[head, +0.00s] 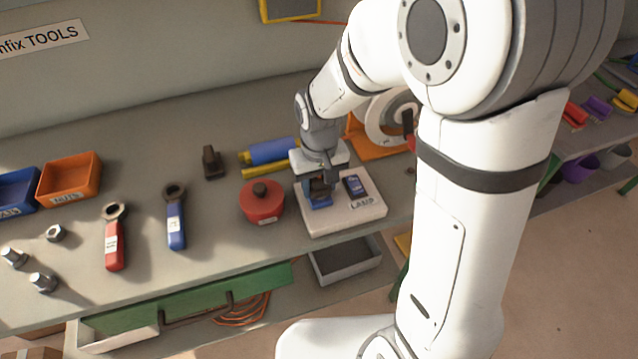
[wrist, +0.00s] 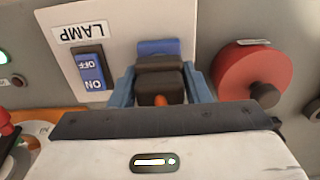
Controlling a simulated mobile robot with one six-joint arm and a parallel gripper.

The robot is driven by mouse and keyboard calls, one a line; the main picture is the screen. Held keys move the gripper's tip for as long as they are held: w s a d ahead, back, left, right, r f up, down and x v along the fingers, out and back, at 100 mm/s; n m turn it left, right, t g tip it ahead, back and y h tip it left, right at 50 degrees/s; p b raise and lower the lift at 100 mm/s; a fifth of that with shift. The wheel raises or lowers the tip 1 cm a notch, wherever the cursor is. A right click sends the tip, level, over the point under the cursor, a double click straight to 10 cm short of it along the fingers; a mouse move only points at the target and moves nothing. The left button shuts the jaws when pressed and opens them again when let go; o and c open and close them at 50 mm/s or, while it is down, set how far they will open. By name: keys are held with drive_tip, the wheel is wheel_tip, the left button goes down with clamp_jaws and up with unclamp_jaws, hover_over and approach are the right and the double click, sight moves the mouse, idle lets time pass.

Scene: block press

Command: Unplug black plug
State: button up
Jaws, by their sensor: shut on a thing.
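The black plug (wrist: 158,78) sits between the blue fingers of my gripper (wrist: 160,96) in the wrist view, and the gripper is shut on it. A blue socket piece (wrist: 158,47) shows just beyond the plug on the white LAMP board (head: 350,222). In the head view my gripper (head: 320,188) is low over the left part of this board, and the plug is mostly hidden there. I cannot tell how far the plug sits in the socket. A blue ON/OFF switch (wrist: 90,70) is on the board beside the gripper; it also shows in the head view (head: 354,186).
A red round pot with a dark knob (head: 262,202) stands close left of the board. A blue cylinder (head: 270,151) and a yellow bar lie behind. A small dark block (head: 212,162), wrenches and bins are further left. The bench's front edge is near the board.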

drive_tip(key=shift+r, duration=0.2)
drive_tip(key=shift+r+p, duration=2.15)
drive_tip(key=shift+r, duration=0.7)
drive_tip(key=shift+d+f, duration=0.1)
